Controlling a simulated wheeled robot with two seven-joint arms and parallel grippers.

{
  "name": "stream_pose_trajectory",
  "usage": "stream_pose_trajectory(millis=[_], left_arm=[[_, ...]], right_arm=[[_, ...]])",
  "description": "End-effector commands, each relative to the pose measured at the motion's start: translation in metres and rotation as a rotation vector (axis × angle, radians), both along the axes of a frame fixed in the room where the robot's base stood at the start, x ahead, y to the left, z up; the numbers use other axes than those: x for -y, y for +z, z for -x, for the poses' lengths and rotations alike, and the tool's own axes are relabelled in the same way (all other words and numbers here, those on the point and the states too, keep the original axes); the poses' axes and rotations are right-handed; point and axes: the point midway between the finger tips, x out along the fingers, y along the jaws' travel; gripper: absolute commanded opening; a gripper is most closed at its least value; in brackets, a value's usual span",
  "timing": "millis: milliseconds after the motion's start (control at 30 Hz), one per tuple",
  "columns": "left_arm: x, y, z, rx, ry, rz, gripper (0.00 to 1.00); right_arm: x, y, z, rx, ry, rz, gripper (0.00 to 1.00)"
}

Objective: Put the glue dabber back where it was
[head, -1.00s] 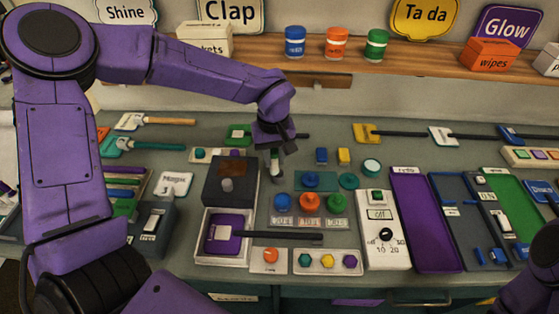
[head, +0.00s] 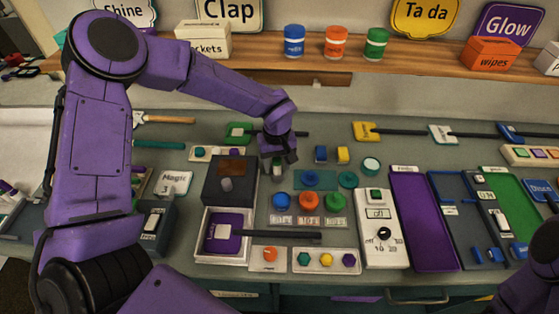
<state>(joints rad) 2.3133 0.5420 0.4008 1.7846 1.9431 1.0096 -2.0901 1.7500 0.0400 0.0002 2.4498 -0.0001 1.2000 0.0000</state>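A small upright whitish and green piece (head: 277,170), which looks like the glue dabber, stands at the back middle of the bench, just right of the dark box. My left gripper (head: 277,162) points down over it, with its fingers around its upper part. The fingers are small and dark here, so I cannot tell whether they grip it or stand apart from it. Whether its foot touches the bench is also unclear. My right gripper is out of view; only part of my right arm shows at the lower right.
A dark box (head: 213,188) with a grey knob stands left of the gripper. A white tray (head: 203,257) with a purple pad is in front of it. Blue and yellow blocks (head: 343,155) and coloured round pieces (head: 309,201) lie close on the right. A shelf (head: 420,58) runs behind.

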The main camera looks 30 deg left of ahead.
Motion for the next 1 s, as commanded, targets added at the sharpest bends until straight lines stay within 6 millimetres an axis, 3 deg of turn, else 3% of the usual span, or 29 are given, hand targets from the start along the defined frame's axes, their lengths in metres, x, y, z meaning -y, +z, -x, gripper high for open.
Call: stream_pose_trajectory(millis=[167, 400, 533, 700, 1000], left_arm=[[0.000, 0.024, -0.002, 0.008, 0.001, 0.003, 0.52], [0.000, 0.086, -0.002, 0.010, 0.001, 0.002, 0.52], [0.000, 0.110, -0.002, 0.008, 0.001, 0.001, 0.52], [0.000, 0.122, -0.001, 0.005, 0.000, 0.001, 0.52], [0.000, 0.122, -0.001, 0.004, 0.000, 0.002, 0.52]], right_arm=[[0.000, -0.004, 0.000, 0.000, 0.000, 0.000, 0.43], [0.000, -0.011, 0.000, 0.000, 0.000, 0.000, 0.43], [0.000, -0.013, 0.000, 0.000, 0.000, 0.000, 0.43], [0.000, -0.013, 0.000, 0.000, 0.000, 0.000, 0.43], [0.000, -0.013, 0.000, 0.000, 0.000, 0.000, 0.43]])
